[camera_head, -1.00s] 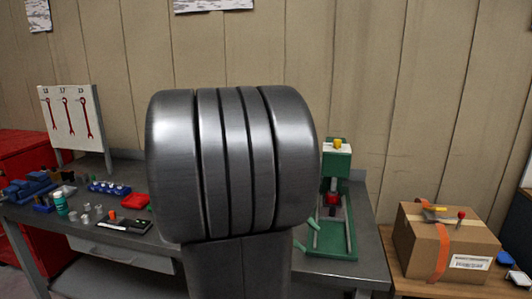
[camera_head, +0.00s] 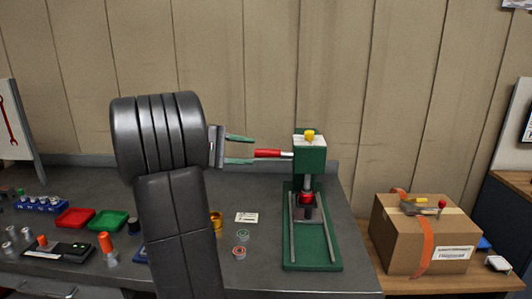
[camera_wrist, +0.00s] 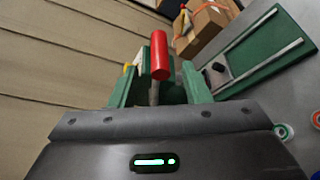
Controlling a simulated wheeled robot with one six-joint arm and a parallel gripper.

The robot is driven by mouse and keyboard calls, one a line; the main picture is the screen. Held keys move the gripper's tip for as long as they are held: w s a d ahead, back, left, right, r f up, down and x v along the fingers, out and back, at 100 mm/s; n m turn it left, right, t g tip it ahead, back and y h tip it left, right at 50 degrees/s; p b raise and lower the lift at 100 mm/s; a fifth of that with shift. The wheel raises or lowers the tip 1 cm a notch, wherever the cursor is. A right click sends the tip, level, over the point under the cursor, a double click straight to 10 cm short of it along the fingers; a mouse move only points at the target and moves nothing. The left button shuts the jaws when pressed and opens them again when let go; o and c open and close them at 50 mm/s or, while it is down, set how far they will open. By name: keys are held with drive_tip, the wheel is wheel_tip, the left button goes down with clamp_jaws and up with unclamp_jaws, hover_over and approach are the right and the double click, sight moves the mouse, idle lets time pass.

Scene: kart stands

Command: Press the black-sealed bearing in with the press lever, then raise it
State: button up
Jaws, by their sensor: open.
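The green bench press (camera_head: 310,160) stands on the workbench. Its lever has a red handle (camera_head: 268,153) pointing left, about level; the handle also shows in the wrist view (camera_wrist: 159,55). My gripper (camera_head: 252,150) is open, its green fingers pointing right. The fingertips are at the near end of the handle, which lines up with the gap between them; nothing is gripped. Under the press head, a red part (camera_head: 306,197) sits above a dark cylindrical piece (camera_head: 309,212). I cannot make out the black-sealed bearing there.
Small discs with a red ring (camera_head: 239,251) and a green ring (camera_head: 243,236) lie left of the press by a white card (camera_head: 246,217). Red (camera_head: 75,217) and green (camera_head: 109,222) trays are further left. A cardboard box (camera_head: 425,240) stands to the right.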

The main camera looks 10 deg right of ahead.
sight(266, 154)
drive_tip(key=x, duration=0.6)
drive_tip(key=shift+d+f, duration=0.1)
drive_tip(key=shift+d, duration=0.15)
clamp_jaws()
